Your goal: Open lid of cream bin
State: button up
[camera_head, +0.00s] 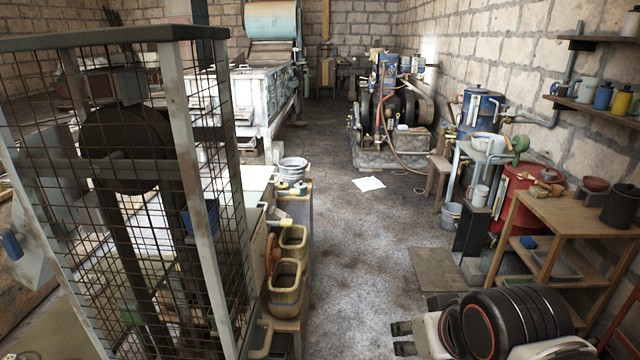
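I cannot clearly pick out a cream bin with a lid. A pale, flat-topped box (256,182) stands behind the wire cage and is partly hidden by it. Two yellowish-cream square containers (285,290) with open tops sit on a bench at its right end. My gripper (403,338) is low at the bottom right, with dark finger parts pointing left. It is far to the right of these containers, over the floor. I see nothing held in it, but the finger gap is too small to judge.
A wire-mesh cage (190,140) fills the left foreground. A wooden shelf table (575,212) with bowls and pots stands at the right. Open floor (350,250) runs down the middle, with a white paper sheet (369,183) on it. A belt-driven engine (395,110) stands at the back.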

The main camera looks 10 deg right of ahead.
aim_at(253, 178)
jog(key=i+j+u, duration=0.2)
jog(key=i+j, duration=0.25)
jog(key=i+l+u, duration=0.15)
jog(key=i+l, duration=1.45)
